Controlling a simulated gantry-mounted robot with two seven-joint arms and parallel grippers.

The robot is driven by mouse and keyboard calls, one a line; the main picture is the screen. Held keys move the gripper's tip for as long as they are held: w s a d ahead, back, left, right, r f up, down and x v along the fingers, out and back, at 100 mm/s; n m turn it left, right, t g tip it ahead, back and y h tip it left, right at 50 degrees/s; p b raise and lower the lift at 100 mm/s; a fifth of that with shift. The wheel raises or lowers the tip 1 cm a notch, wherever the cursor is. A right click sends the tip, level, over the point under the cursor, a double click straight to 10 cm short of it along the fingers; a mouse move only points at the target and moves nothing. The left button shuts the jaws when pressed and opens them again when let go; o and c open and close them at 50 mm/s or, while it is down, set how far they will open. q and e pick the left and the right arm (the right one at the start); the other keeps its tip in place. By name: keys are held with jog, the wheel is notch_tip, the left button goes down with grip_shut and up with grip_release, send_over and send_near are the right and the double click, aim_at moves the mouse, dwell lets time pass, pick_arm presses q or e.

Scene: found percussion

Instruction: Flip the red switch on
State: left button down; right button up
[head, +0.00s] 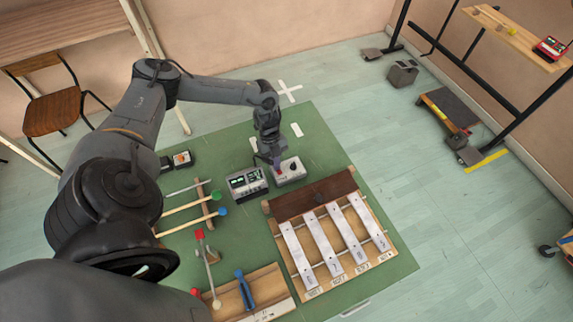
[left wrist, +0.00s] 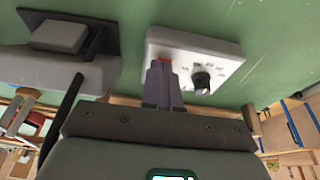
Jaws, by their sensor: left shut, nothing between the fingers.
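The red switch (head: 279,170) sits on a small light-grey box (head: 294,171) with a dark knob, on the green mat. The red switch also shows in the left wrist view (left wrist: 166,60), just beyond my fingertips and partly hidden by them; I cannot tell its position. The box (left wrist: 220,48) and its black knob (left wrist: 201,80) show there too. My left gripper (head: 275,164) is shut and empty, pointing down, its tips at or very near the red switch. Whether they touch it is unclear. My right gripper is not in view.
A grey device with a display (head: 247,183) stands just left of the box. A metal-bar xylophone (head: 325,240) lies in front. Mallets (head: 188,205) and a blue-handled tool (head: 244,289) lie to the left and front. The green mat (head: 315,130) is mostly clear behind the box.

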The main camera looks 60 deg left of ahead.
pick_arm(q)
jog(key=shift+w+d, duration=0.1)
jog(key=shift+d, duration=0.1)
jog(key=shift+r, duration=0.1)
jog(key=shift+d+r+p, duration=0.15)
jog(key=shift+d+p, duration=0.55)
jog(key=shift+p, duration=0.15)
jog(key=shift+r+p, duration=0.4)
jog(key=shift+r, duration=0.05)
jog(key=p+v, duration=0.3)
jog(key=shift+r, duration=0.2)
jog(key=a+r, duration=0.5)
jog(key=r, duration=0.3)
jog(key=shift+a+b, duration=0.35)
jog(key=shift+b, duration=0.1)
